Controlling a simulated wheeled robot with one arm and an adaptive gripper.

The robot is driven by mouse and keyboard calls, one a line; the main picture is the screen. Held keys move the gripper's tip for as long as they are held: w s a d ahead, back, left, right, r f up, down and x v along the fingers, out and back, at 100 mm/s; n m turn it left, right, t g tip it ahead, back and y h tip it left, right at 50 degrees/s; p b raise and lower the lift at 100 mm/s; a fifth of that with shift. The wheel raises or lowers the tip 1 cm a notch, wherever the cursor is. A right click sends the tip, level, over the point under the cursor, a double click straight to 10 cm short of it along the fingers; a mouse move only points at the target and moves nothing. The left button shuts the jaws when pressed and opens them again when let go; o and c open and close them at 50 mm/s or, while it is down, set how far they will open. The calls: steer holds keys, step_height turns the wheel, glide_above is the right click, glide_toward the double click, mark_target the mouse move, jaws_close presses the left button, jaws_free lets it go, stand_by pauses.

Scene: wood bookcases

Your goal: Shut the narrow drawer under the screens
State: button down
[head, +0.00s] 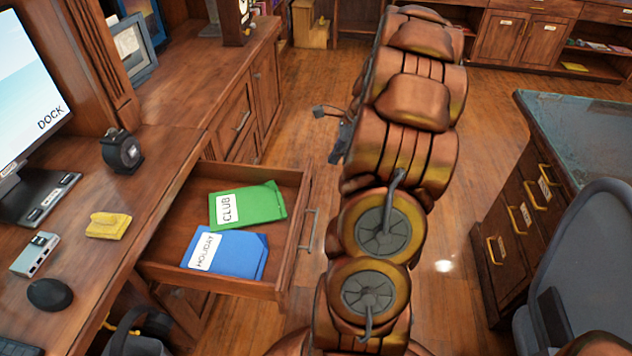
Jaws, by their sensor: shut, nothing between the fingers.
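The wooden drawer (277,291) under the desk is pulled well out, its metal handle (310,232) on the front facing right. A green folder labelled CLUB (258,203) and a blue folder labelled HOLIDAY (238,256) lie inside. One screen (32,85) showing DOCK stands on the desk (155,190), cut by the left edge. My gripper (322,112) is small and dark, beyond the drawer front and partly hidden by my arm. It looks shut and empty, apart from the drawer and its handle.
My arm spans the middle. A mouse (50,294), yellow item (108,225), tape dispenser (122,150) and picture frame (133,48) are on the desk. A glass-topped cabinet (500,200) and grey chair (590,260) stand right. Wood floor (300,130) is clear past the drawer.

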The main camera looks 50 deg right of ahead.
steer(key=d+f+m, duration=0.1)
steer(key=d, duration=0.2)
steer(key=p, duration=0.1)
glide_above(309, 188)
steer(key=s, duration=0.2)
steer(key=shift+d+f, duration=0.15)
steer(key=shift+f, duration=1.45)
steer(key=shift+d+f, duration=0.15)
steer(key=shift+f, duration=1.45)
steer(key=shift+d+f, duration=0.15)
steer(key=shift+f, duration=1.45)
